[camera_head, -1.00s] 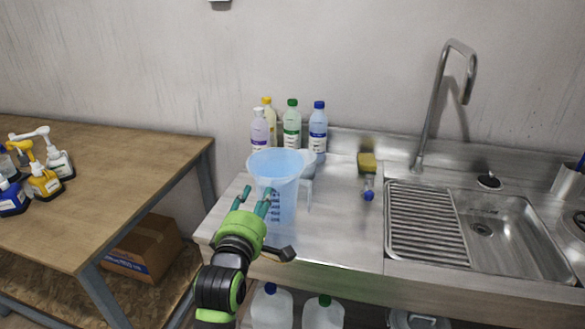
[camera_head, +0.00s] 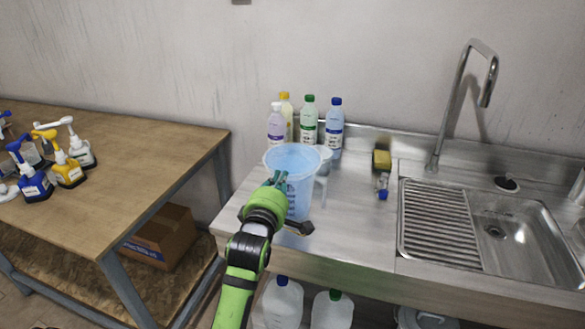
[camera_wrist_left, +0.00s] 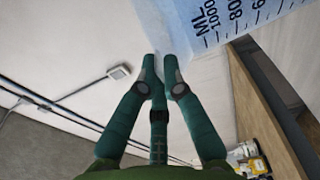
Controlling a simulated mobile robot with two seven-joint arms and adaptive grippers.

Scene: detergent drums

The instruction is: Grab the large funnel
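I cannot make out a large funnel for certain. A small pale translucent vessel (camera_head: 325,158), whose shape I cannot tell, stands partly hidden behind a blue translucent measuring jug (camera_head: 300,196) on the steel counter's left end. My left gripper (camera_head: 277,180) is at the jug's near left side. In the left wrist view its fingertips (camera_wrist_left: 158,64) are close together with a narrow gap, beside the jug's wall with its ML scale (camera_wrist_left: 225,22). I cannot tell whether they touch or pinch the jug. My right gripper is not in view.
Several capped bottles (camera_head: 308,122) stand behind the jug by the wall. A sponge (camera_head: 382,160) and a small blue-capped bottle (camera_head: 383,184) lie to the right, before the sink (camera_head: 520,238). A wooden table (camera_head: 120,170) with pump bottles stands left. The counter's middle front is clear.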

